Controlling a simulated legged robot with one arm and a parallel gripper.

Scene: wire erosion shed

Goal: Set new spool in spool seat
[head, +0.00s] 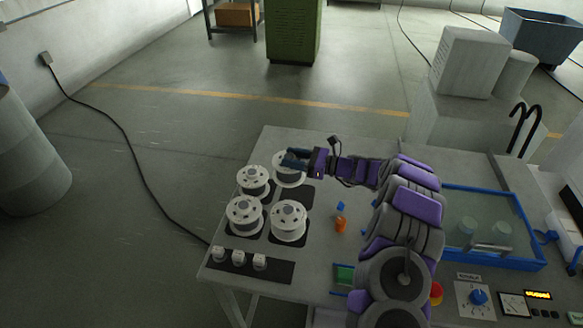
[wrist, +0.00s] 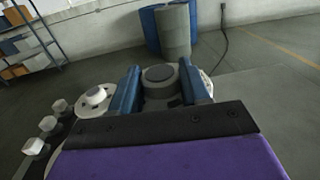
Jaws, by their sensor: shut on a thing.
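My gripper (head: 294,160) is shut on the hub of a white spool (head: 290,180) at the back of the table's left part. In the wrist view the blue fingers (wrist: 160,88) stand on either side of the grey hub (wrist: 160,74), with the pale flange (wrist: 205,82) showing beyond the right finger. The spool looks upright; I cannot tell whether it rests on its pad or is lifted. Three similar spools stand nearby: one at left (head: 253,188), two in front (head: 244,222) (head: 288,228). I cannot tell which is called new, nor identify the spool seat.
Dark pads (head: 301,195) lie under and beside the spools. Several small white knobbed pieces (head: 259,262) line the front left. An orange piece (head: 340,226) and a blue piece (head: 341,206) stand mid-table. A blue-rimmed tank (head: 541,262) and control panel (head: 474,294) are at right.

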